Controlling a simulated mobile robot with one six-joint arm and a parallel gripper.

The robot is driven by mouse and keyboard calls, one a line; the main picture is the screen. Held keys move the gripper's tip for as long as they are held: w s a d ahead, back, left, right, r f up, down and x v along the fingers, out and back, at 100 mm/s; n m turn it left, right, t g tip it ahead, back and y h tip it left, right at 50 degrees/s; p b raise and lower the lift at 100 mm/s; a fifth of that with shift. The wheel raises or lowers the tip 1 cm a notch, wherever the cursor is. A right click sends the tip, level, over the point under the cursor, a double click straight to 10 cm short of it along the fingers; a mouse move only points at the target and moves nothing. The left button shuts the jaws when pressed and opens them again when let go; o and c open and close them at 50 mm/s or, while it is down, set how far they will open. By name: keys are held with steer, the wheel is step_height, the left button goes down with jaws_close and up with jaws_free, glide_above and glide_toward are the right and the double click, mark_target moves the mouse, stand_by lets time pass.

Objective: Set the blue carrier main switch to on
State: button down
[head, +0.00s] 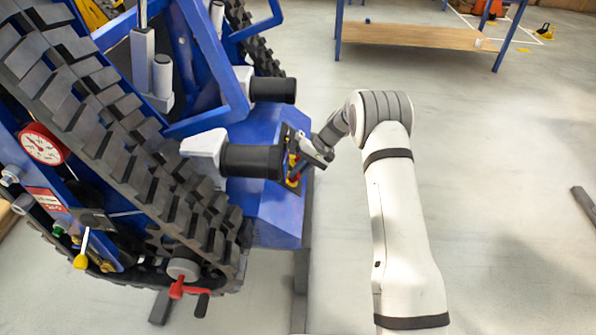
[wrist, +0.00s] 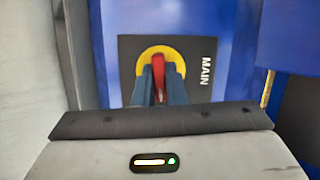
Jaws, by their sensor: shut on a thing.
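The blue carrier (head: 275,205) stands at the left of the head view. Its main switch is a red handle (wrist: 159,70) on a yellow disc (wrist: 178,56), on a black plate (wrist: 127,48) lettered MAIN. My gripper (wrist: 158,82) is shut on the red handle, one finger on each side. The handle runs up and down in the wrist view, and its lower part is hidden by the fingers and wrist. No on or off mark is readable. In the head view, my gripper (head: 298,168) covers most of the switch.
Two black cylinders (head: 250,161) on white mounts stick out beside the switch, close to my gripper. The rubber track (head: 120,130), a dial gauge (head: 41,144) and a red crank (head: 188,290) lie further left. A wooden-topped bench (head: 415,36) stands behind. The floor right of my arm is mostly clear.

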steer(key=shift+m, duration=0.6)
steer(key=c, duration=1.5)
jaws_free()
steer(key=shift+p+v, duration=0.55)
steer(key=shift+v, duration=3.4)
steer(key=shift+d+f, duration=0.15)
